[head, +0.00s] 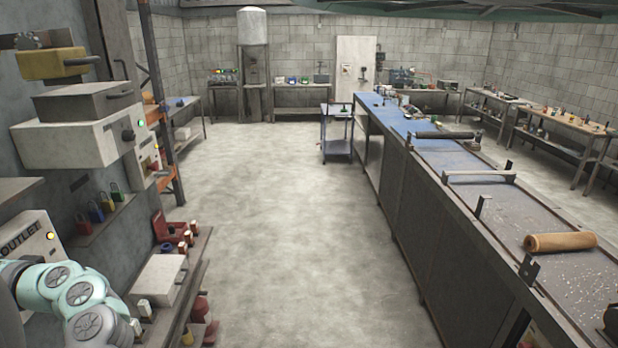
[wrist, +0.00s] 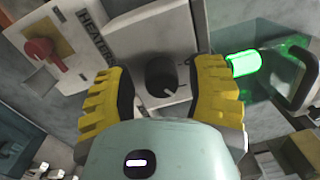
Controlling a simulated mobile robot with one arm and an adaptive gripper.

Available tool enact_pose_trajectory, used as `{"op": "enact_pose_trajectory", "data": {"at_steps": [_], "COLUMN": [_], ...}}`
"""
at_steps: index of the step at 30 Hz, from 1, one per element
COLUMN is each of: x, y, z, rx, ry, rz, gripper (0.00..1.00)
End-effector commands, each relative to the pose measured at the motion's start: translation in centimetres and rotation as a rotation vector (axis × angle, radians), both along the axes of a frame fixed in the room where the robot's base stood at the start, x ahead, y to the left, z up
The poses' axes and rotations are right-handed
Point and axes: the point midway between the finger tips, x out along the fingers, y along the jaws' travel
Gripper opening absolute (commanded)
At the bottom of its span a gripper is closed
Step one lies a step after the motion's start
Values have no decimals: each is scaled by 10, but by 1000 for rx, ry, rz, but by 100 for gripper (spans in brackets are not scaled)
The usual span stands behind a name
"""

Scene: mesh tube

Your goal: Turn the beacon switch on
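In the wrist view a black rotary knob (wrist: 160,76) with a pale pointer mark sits on a light grey box. No beacon label is readable, so I cannot tell whether this knob is the beacon switch. My gripper (wrist: 163,70) has its two yellow ribbed fingers spread on either side of the knob, with gaps on both sides. It is open and empty. I cannot tell how far the fingertips are from the box face. A glowing green lamp (wrist: 243,63) is right of the right finger. In the head view my gripper is not visible.
In the head view, an OUTLET box (head: 32,238) with a lit yellow lamp and a shelf with a white box (head: 158,278) are beside my arm. The floor (head: 270,200) is clear.

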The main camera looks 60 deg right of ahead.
Motion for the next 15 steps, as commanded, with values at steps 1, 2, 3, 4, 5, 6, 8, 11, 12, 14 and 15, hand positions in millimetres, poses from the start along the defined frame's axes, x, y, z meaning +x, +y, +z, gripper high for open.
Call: {"op": "enact_pose_trajectory", "data": {"at_steps": [1,2,3,4,5,6,8,11,12,14,15], "x": [0,0,0,0,0,0,0,-2,-3,-8,-12], "y": [0,0,0,0,0,0,0,-2,-4,-9,-13], "z": [0,0,0,0,0,0,0,0,0,-1,-1], "rx": [0,-1,-1,-1,-1,0,0,0,0,1,2], "ry": [0,-1,-1,-1,-1,-1,-1,-1,0,0,-1], "rz": [0,0,0,0,0,0,-1,-2,-3,-7,-11], "gripper": [60,63,63,63,63,63,63,63,63,63,63]}}
